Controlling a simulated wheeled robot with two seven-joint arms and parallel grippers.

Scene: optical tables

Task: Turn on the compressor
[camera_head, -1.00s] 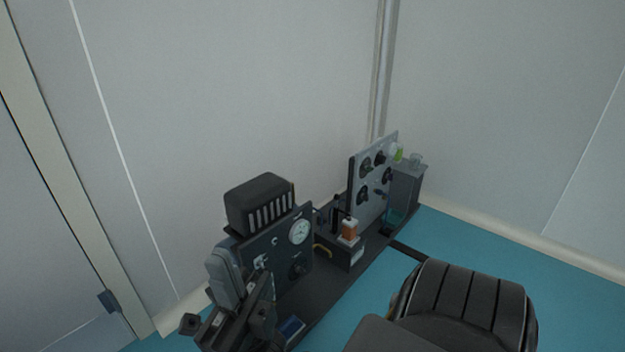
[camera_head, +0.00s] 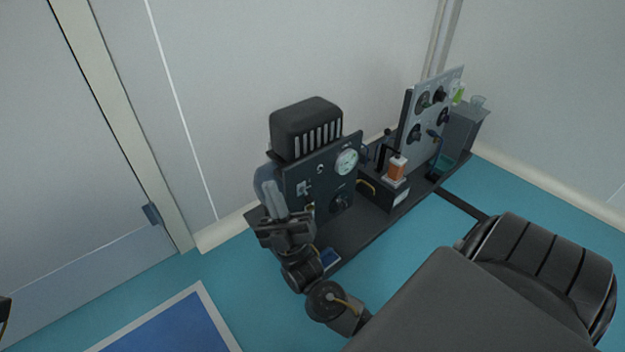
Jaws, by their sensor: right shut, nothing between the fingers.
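The compressor unit appears to be the dark upright panel (camera_head: 323,178) with a finned black box (camera_head: 306,128) on top. The panel carries a round white gauge (camera_head: 347,162), a small light switch-like part (camera_head: 303,188) and a dark round knob (camera_head: 342,202). My right gripper (camera_head: 288,228) is at the panel's lower left front, shut and empty. It hides part of the panel's lower left. Whether it touches the panel cannot be told.
The long dark base (camera_head: 372,226) also carries a small box with an orange-topped bottle (camera_head: 397,168) and a grey panel with several knobs (camera_head: 429,120). The wall stands close behind. A blue mat (camera_head: 170,330) lies on the teal floor at lower left.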

